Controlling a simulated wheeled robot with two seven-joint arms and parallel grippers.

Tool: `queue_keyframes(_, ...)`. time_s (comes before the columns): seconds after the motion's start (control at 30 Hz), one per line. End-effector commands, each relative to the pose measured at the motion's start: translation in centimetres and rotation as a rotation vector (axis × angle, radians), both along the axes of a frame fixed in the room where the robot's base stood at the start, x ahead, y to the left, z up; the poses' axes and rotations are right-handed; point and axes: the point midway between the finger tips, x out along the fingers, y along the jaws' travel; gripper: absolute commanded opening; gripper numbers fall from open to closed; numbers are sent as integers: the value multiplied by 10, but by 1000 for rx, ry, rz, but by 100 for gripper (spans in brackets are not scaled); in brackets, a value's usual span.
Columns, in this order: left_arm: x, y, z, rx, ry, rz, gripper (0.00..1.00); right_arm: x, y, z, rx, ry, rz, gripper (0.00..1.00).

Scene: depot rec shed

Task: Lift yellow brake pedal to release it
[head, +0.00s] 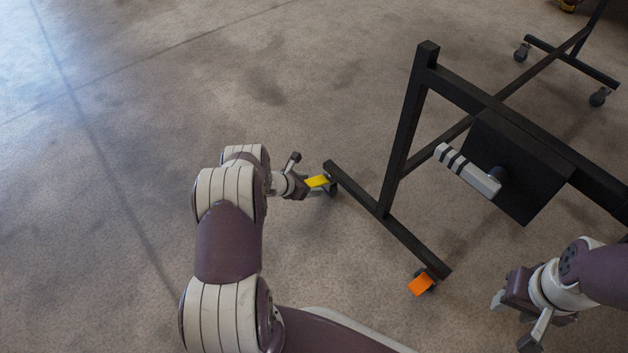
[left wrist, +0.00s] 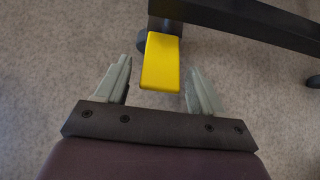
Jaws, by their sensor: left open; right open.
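The yellow brake pedal (head: 317,182) sticks out from a caster at the far left end of the black frame's foot bar. In the left wrist view the pedal (left wrist: 161,62) is a flat yellow plate. My left gripper (head: 303,178) is at the pedal, its lower part hidden in the head view. In the left wrist view my left gripper (left wrist: 157,88) is open, one finger on each side of the pedal's near end, with gaps on both sides. My right gripper (head: 513,322) is open and empty at the lower right, apart from the frame.
A black wheeled frame (head: 405,125) stands on the concrete floor. An orange pedal (head: 421,285) is on the near caster. A black panel with a grey striped handle (head: 467,170) hangs on the frame. The floor at left is clear.

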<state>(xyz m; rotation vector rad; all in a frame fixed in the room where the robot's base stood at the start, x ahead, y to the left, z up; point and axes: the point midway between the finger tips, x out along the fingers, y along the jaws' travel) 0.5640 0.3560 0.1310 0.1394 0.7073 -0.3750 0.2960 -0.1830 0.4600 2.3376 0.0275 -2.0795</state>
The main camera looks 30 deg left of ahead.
Motion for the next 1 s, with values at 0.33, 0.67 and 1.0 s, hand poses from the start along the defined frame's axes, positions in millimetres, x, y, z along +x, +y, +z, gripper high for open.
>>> queue_keyframes(0.33,-58,25,61,-1,0,2,68,0,0,62,0,-1,0,43)
queue_keyframes(0.67,-66,27,63,-1,0,-1,68,0,0,63,0,0,0,43)
queue_keyframes(1.0,-66,27,63,0,0,0,68,0,0,63,0,-1,0,43)
